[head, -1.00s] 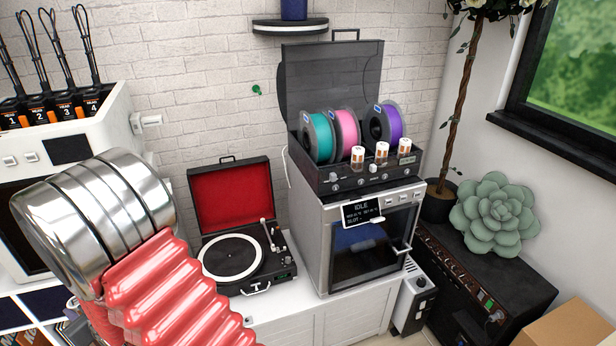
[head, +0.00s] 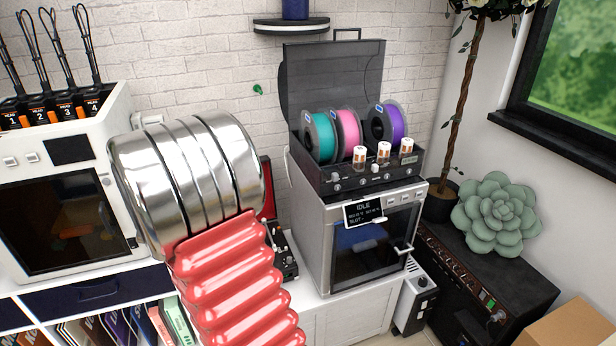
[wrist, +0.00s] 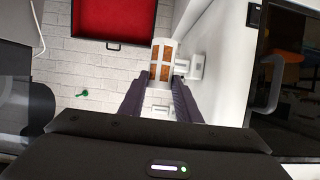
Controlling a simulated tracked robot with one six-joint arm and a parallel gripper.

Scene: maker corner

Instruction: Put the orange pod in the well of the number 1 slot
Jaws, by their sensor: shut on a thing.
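In the wrist view my gripper (wrist: 158,82) has its two dark fingers closed on the orange pod (wrist: 162,60), a small white-framed piece with orange panels, held in the air. In the head view my gripper and the held pod are hidden behind my arm. The filament box (head: 345,180) stands on the silver printer at the right, its smoky lid raised. Several knobs line its front, and three white-and-orange canisters (head: 359,157) stand along its front edge. Slot numbers on it are too small to read, and I cannot make out the number 1 slot's well.
Teal, pink and purple spools (head: 343,135) stand in the box. A white machine (head: 60,160) at the left carries numbered heads with cables. The turntable's red lid (wrist: 110,20) shows in the wrist view. A plant (head: 495,212) and dark cabinet are at the right.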

